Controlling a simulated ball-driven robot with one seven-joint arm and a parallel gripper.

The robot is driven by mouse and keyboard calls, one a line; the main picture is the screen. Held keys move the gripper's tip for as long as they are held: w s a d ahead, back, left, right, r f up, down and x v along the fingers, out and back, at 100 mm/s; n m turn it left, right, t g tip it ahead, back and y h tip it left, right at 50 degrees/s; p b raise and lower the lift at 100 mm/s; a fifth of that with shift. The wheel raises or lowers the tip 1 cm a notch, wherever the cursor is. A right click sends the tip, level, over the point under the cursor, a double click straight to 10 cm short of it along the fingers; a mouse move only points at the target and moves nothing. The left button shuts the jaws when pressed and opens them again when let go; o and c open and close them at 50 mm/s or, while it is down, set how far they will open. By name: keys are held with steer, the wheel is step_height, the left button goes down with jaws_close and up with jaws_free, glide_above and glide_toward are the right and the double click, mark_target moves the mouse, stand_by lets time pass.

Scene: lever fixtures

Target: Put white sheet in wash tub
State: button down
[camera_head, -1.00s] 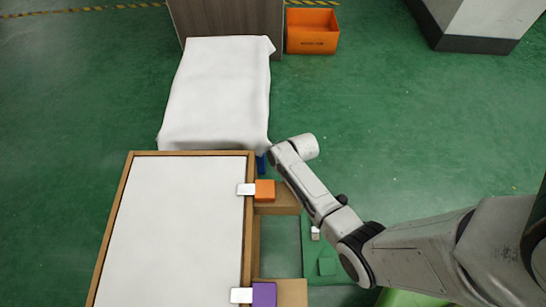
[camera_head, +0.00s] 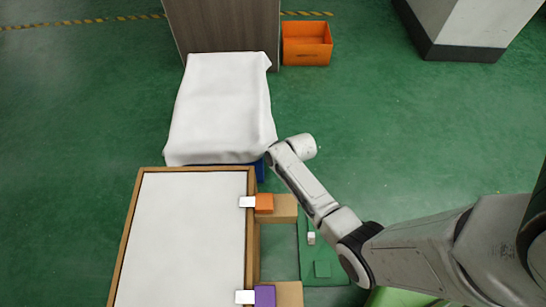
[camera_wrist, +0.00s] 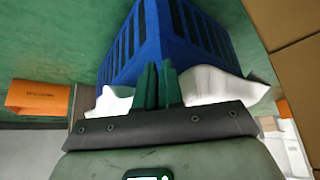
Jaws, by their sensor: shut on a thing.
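The white sheet (camera_head: 222,108) lies spread out beyond the wooden frame in the head view, its near edge draped down. A blue corner (camera_head: 260,168) shows under that edge. In the wrist view a blue slatted tub (camera_wrist: 130,45) fills the upper middle, and I cannot tell for sure that it is the wash tub. White cloth (camera_wrist: 205,84) shows on both sides of my gripper (camera_wrist: 159,68). Its green fingers are close together, shut on the sheet, in front of the blue slats. In the head view the fingers are hidden at the sheet's near right corner.
A wooden frame with a white panel (camera_head: 185,235) stands nearest, with an orange block (camera_head: 264,203) and a purple block (camera_head: 264,295) on its right side. A brown cabinet (camera_head: 222,30) stands behind the sheet. An orange bin (camera_head: 306,45) is beside it. Green floor is open to the right.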

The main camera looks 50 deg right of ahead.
steer(key=w+r+p+v, duration=0.2)
steer(key=w+p+v, duration=0.1)
steer(key=p+v, duration=1.1)
steer(key=w+r+p+v, duration=0.2)
steer(key=w+p+v, duration=0.2)
steer(key=p+v, duration=1)
steer(key=w+a+r+p+v, duration=0.1)
steer(key=w+p+v, duration=0.3)
steer(key=p+v, duration=1)
steer(key=v, duration=1.6)
steer(key=shift+w+r, duration=0.15)
steer(key=shift+w, duration=0.2)
